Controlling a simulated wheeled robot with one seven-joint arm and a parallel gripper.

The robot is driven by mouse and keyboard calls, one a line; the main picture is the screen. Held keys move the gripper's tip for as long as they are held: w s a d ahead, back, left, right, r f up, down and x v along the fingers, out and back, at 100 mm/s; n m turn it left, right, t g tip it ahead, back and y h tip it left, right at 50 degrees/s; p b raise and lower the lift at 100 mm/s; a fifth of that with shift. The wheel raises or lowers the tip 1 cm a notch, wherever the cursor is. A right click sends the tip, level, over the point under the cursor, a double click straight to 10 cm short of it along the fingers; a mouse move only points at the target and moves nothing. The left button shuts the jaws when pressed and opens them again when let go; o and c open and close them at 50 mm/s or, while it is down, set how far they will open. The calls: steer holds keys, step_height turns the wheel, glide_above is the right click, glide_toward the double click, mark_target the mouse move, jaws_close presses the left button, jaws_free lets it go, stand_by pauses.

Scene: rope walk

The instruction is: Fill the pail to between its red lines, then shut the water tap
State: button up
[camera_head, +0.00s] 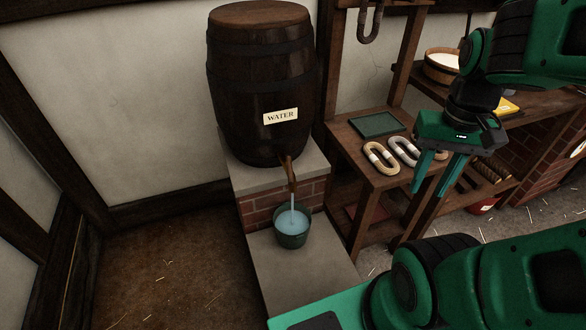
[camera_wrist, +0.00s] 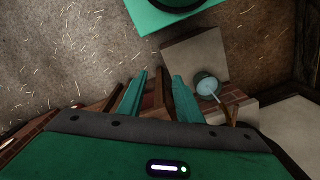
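A dark wooden barrel (camera_head: 262,90) labelled WATER stands on a brick-and-stone block. Its wooden tap (camera_head: 290,172) is low on its front, and a stream of water runs from it into the pail (camera_head: 291,237). The pail is small, dark green and upright on a stone slab, with pale blue water inside; it also shows in the wrist view (camera_wrist: 207,86). I cannot make out its red lines. My gripper (camera_head: 430,190) hangs to the right of the tap and pail, in the air by the shelf, with its fingers apart and nothing between them.
The stone slab (camera_head: 272,272) carries the pail. To the right, a wooden shelf (camera_head: 345,135) holds a dark green tray (camera_head: 377,124) and several rope coils (camera_head: 380,157). A bowl of white stuff (camera_head: 441,66) stands farther back. The floor at left (camera_head: 165,250) is clear apart from straw.

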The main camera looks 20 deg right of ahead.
steer(key=w+a+n, duration=0.1)
steer(key=w+a, duration=0.3)
steer(key=w, duration=0.8)
steer(key=n, duration=0.2)
glide_above(291, 174)
step_height(291, 174, down, 9)
step_height(291, 174, down, 10)
steer(key=shift+r, duration=0.1)
